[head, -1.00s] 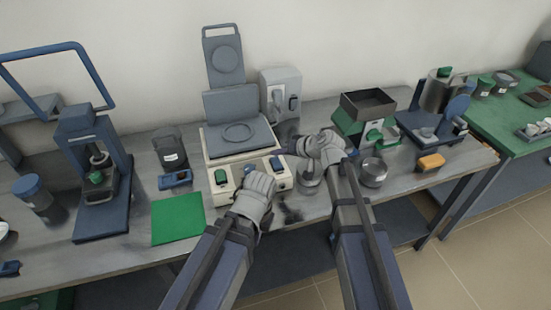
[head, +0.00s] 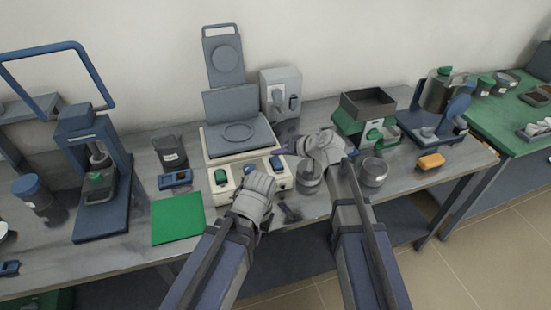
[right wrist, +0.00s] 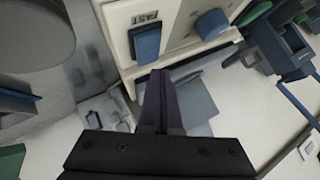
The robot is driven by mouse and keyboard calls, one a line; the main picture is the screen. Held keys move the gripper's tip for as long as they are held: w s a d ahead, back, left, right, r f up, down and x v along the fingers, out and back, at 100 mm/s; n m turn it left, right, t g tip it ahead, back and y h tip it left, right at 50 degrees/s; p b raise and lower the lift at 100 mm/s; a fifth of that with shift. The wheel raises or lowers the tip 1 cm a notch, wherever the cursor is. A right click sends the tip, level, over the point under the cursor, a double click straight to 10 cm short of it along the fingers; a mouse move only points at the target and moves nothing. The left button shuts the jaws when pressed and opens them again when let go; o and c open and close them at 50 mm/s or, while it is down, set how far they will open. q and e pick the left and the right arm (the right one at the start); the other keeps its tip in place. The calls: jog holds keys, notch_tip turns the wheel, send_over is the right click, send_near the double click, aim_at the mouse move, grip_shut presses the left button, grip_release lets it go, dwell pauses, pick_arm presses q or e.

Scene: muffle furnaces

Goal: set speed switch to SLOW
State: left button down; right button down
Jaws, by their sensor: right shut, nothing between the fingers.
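The cream machine (head: 230,192) stands mid-bench. Its front panel carries a blue speed switch (head: 276,163) at the right end. In the right wrist view, this blue switch (right wrist: 147,45) sits below an upside-down label (right wrist: 146,18) that seems to read FAST. No SLOW label is readable. My right gripper (head: 289,147) is at the machine's right end; in the right wrist view its shut, empty fingers (right wrist: 160,78) are just below the switch, and I cannot tell whether they touch it.
The panel also has another blue switch (right wrist: 212,22) and a green switch (head: 220,176). A grey box with a lever (head: 281,93) stands behind. A metal cup (head: 309,178) and another metal cup (head: 373,173) stand right. A green mat (head: 177,219) lies left.

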aim_at(279, 163)
jog(key=shift+f, duration=0.35)
jog(key=shift+w+f+b, duration=0.1)
jog(key=shift+f+b, duration=0.2)
jog(key=shift+b, duration=0.25)
dwell(0.6)
jog(key=shift+r+p, duration=0.8)
jog(key=shift+r, duration=0.1)
jog(key=r+p, duration=0.3)
jog(key=s+r+p, duration=0.1)
jog(key=r+p, duration=0.1)
jog(key=shift+d, duration=0.1)
jog(key=shift+f, duration=0.15)
